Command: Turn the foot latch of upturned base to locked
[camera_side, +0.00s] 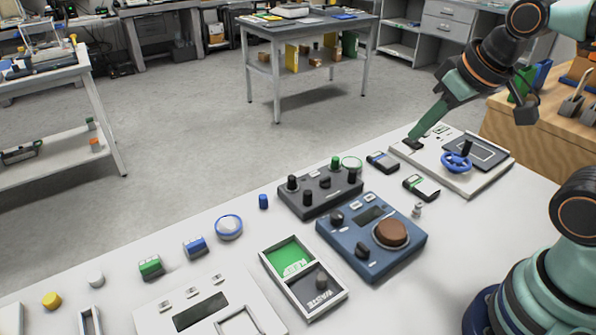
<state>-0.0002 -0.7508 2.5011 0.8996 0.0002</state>
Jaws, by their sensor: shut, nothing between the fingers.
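The upturned base (478,186) is a pale, flat unit at the right end of the white table. It carries a blue spoked wheel (457,162), a black upright knob (467,148) and a dark rectangular panel (475,152). A small dark piece (412,145) at its far left corner may be the foot latch; its setting cannot be read. My gripper (417,138) reaches down from the upper right, shut and empty, with its green tip at or just above that dark piece. Whether they touch cannot be told.
A wooden bench (550,135) stands beyond on the right.

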